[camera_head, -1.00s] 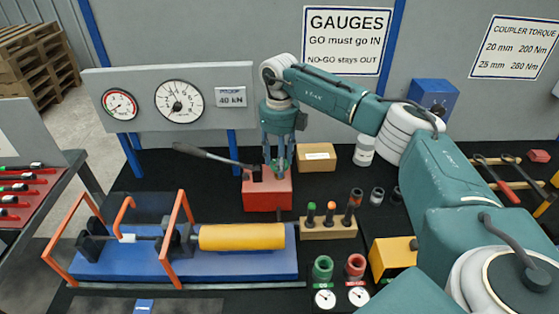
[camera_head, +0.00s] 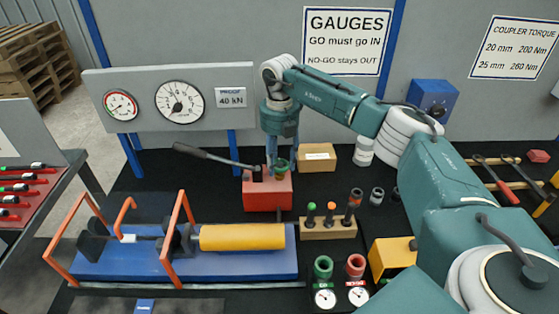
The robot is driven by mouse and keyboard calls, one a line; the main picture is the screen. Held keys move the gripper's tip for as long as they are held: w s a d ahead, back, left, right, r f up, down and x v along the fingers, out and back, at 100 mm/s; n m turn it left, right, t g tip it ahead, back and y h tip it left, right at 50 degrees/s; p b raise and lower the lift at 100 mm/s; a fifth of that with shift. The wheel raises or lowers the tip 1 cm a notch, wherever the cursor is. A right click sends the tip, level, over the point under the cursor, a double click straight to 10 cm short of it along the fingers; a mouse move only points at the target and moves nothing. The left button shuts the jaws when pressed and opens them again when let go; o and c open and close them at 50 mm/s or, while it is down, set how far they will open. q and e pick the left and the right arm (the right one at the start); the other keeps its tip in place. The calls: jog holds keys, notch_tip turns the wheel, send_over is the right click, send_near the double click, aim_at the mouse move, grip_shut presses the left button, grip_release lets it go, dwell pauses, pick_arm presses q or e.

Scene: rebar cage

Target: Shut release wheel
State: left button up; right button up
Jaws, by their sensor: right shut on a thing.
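The red pump block (camera_head: 267,194) stands on the black bench top behind the yellow cylinder, with a grey lever (camera_head: 212,156) reaching out to the left. The small green release wheel (camera_head: 282,165) sits on top of the block at its right side. My right gripper (camera_head: 277,160) points straight down over the block and is shut on the release wheel, with its fingers partly hiding it. My left gripper is not in view.
A blue test bed (camera_head: 120,266) with orange guards and a yellow cylinder (camera_head: 242,237) lies in front. A gauge panel (camera_head: 243,118) stands behind. A cardboard box (camera_head: 317,157), a wooden gauge holder (camera_head: 328,228) and a yellow box (camera_head: 391,258) are to the right.

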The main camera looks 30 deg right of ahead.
aim_at(280, 164)
jog(key=shift+w+r+m, duration=0.1)
jog(key=shift+r+m, duration=0.05)
jog(key=shift+m, duration=0.15)
jog(key=o, duration=1.2)
jog(key=shift+c, duration=0.2)
notch_tip(280, 164, up, 12)
